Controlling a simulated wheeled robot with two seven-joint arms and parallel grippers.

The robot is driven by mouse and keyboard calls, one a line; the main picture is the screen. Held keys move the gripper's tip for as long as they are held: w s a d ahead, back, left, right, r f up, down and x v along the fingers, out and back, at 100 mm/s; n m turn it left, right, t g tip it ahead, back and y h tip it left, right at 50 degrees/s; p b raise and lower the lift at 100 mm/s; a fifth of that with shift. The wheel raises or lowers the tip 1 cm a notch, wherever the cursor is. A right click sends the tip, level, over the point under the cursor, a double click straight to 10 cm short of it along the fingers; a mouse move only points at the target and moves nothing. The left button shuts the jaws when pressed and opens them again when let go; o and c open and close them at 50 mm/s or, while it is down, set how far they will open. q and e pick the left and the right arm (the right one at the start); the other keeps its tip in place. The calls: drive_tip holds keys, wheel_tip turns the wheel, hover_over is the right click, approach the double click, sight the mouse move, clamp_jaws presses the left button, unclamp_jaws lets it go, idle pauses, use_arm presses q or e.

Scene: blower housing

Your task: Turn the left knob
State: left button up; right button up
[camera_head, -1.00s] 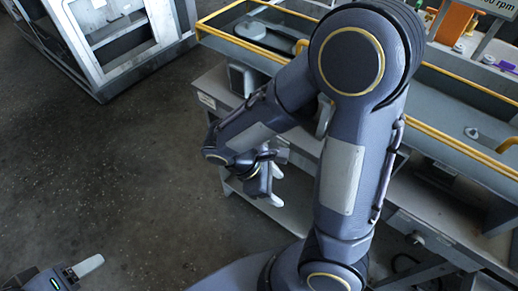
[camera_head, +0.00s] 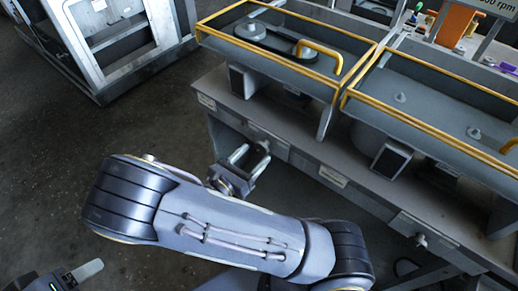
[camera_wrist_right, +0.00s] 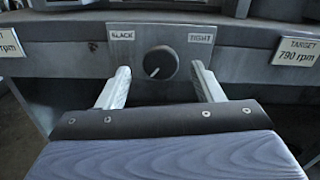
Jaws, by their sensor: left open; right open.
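The left knob (camera_wrist_right: 160,63) is a dark round knob with a pale pointer mark, between the labels SLACK (camera_wrist_right: 121,36) and TIGHT (camera_wrist_right: 201,38) on the bench front. The pointer points down and slightly left. My right gripper (camera_wrist_right: 161,72) is open, its pale fingers pointing at the panel on either side of the knob, with a gap to each side. I cannot tell how far the tips are from the panel. In the head view my right gripper (camera_head: 252,156) is at the bench front. My left gripper (camera_head: 88,269) is at the bottom left, partly out of frame, away from the bench.
Another knob (camera_head: 421,240) sits further right on the bench front. A TARGET 790 rpm plate (camera_wrist_right: 300,49) is right of the left knob. Yellow-rimmed trays (camera_head: 285,62) top the bench. A grey frame cabinet (camera_head: 115,35) stands at upper left. The floor between is clear.

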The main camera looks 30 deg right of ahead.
sight(260, 149)
drive_tip(key=shift+x, duration=1.7)
drive_tip(key=shift+c, duration=0.2)
